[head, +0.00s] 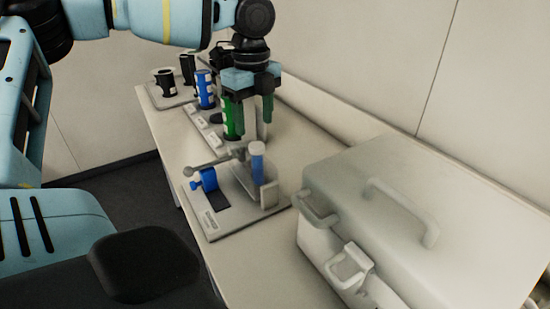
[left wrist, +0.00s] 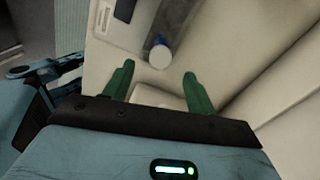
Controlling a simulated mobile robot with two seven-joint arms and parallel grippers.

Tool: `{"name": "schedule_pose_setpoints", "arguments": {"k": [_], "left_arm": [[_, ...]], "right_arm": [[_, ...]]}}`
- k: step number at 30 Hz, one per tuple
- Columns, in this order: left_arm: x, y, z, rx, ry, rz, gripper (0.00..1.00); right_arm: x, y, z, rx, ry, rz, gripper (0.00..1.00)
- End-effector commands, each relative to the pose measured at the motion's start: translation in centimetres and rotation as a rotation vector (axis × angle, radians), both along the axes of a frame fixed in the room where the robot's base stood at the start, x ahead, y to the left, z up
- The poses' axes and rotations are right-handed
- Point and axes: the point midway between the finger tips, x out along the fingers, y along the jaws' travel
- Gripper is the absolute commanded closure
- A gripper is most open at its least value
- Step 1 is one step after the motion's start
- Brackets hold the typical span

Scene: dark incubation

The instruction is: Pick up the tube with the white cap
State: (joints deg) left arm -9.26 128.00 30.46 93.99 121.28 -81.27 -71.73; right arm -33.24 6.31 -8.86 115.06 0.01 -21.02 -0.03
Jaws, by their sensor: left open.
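The tube with the white cap (head: 257,165) has a blue body and stands upright in a grey stand (head: 228,222) on the bench in the head view. In the left wrist view its white cap (left wrist: 160,57) shows just beyond my fingertips, near the middle of the gap. My left gripper (head: 249,113) is open and empty, with green fingers pointing down. In the head view it is above and behind the tube, apart from it. In the left wrist view the two fingers (left wrist: 158,72) are spread wide. My right gripper is not in view.
Black items (head: 166,82) stand on a plate farther back. A large pale case (head: 400,215) with handles fills the right side. A wall runs behind the bench.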

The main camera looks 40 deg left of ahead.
Motion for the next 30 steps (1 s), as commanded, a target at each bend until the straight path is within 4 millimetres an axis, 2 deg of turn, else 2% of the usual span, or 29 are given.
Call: {"name": "schedule_pose_setpoints", "arguments": {"k": [7,15,20,30], "left_arm": [[0.0,-0.1,-0.1,-0.001,0.001,-0.004,0.43],[0.0,-0.1,-2.4,-0.001,0.002,-0.003,0.43],[0.1,-0.1,-2.7,0.000,0.002,-0.003,0.43],[0.5,-0.1,-6.9,0.001,0.002,-0.003,0.43]], "right_arm": [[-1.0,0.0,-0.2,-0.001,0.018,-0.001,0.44],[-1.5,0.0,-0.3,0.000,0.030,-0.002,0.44],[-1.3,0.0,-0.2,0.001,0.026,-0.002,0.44],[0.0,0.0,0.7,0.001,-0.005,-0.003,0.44]]}}
